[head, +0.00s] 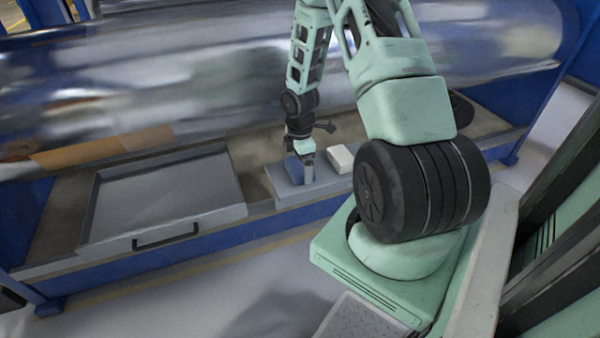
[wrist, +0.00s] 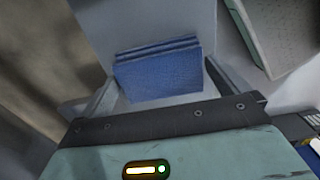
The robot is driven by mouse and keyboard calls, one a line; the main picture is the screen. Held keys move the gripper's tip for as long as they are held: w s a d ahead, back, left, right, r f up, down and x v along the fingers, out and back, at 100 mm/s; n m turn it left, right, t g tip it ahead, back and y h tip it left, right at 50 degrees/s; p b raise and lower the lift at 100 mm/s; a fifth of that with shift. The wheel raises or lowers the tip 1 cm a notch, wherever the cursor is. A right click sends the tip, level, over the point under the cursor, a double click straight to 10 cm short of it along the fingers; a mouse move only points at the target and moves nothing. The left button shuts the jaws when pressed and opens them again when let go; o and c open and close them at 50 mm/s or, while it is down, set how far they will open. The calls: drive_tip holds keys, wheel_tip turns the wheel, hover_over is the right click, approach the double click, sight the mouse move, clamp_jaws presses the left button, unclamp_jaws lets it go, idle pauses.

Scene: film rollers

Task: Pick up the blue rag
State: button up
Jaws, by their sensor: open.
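The blue rag (wrist: 160,72) is a folded blue cloth lying on a light grey surface in the wrist view. In the head view the blue rag (head: 294,168) shows as a small blue patch on a grey box (head: 322,184), partly hidden by my gripper. My gripper (head: 305,165) points down right over the rag. In the wrist view the fingers of my gripper (wrist: 157,92) are apart, one on each side of the rag. I cannot tell whether they touch it.
A small white block (head: 340,158) lies just right of the rag. A grey tray with a black handle (head: 165,237) sits to the left on the bench. A large shiny roller (head: 190,75) runs behind. The blue bench edge (head: 120,270) is in front.

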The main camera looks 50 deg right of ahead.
sight(299, 165)
drive_tip(key=shift+f, duration=0.55)
drive_tip(key=c, duration=0.7)
wheel_tip(299, 165, up, 10)
drive_tip(key=p, duration=0.3)
drive_tip(key=shift+f, duration=0.15)
drive_tip(key=shift+r, duration=0.25)
drive_tip(key=shift+o, duration=0.4)
drive_tip(key=shift+a, duration=0.1)
